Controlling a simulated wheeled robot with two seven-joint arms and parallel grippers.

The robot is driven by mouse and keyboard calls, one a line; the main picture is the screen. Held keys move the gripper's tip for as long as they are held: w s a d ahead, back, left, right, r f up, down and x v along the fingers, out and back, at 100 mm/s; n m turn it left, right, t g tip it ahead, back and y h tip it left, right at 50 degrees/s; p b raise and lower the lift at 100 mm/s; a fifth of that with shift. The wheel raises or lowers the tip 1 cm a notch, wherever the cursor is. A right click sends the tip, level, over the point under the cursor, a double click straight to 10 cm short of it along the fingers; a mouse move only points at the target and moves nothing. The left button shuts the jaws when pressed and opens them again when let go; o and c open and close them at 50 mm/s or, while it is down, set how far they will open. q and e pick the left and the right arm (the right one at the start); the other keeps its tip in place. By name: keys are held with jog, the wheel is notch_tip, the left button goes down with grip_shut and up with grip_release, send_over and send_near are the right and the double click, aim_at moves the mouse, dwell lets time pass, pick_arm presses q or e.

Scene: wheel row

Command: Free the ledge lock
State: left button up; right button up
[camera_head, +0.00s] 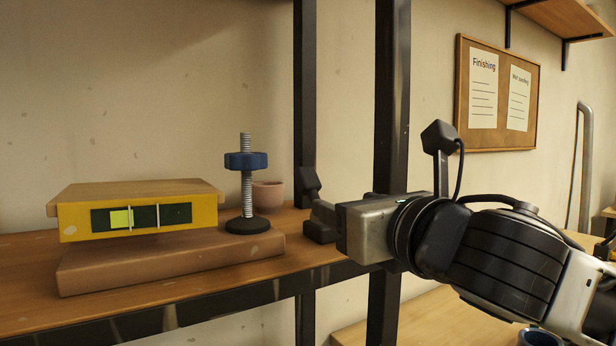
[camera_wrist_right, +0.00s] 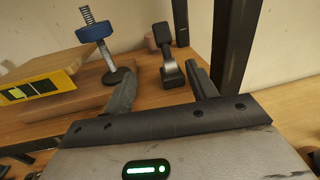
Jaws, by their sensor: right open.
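A blue handwheel (camera_head: 246,160) sits on an upright threaded rod (camera_head: 246,188) with a round black foot (camera_head: 247,225). The wheel also shows in the right wrist view (camera_wrist_right: 94,31). Beside it is a yellow block (camera_head: 75,222) with a dark window holding a bright green patch left of centre. A black piece with a blocky head (camera_wrist_right: 161,33) stands between and beyond my right fingers; I cannot tell whether they touch. My right gripper (camera_head: 320,221) is open, right of the rod, also in the right wrist view (camera_wrist_right: 162,84). My left gripper is out of view. No part is labelled ledge lock.
A brown slab (camera_head: 175,264) lies under the yellow block on a wooden shelf (camera_head: 30,312). A pink cup (camera_head: 268,195) stands behind the rod. Dark metal posts (camera_head: 390,90) rise behind my right gripper. A notice board (camera_head: 498,95) hangs on the wall.

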aim_at(313, 180)
jog(key=shift+n, duration=0.3)
jog(key=p+x, duration=0.1)
jog(key=x, duration=0.3)
jog(key=r+p+x, duration=0.1)
jog(key=x, duration=0.4)
jog(key=p+x, duration=0.1)
jog(key=x, duration=0.4)
jog(key=shift+w+d+r, duration=0.1)
jog(key=shift+w+r, duration=0.2)
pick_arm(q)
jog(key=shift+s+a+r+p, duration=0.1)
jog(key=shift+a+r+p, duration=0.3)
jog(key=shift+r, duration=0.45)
pick_arm(e)
jog(key=shift+w+a, duration=0.25)
jog(key=shift+w, duration=0.4)
jog(key=shift+c, duration=0.3)
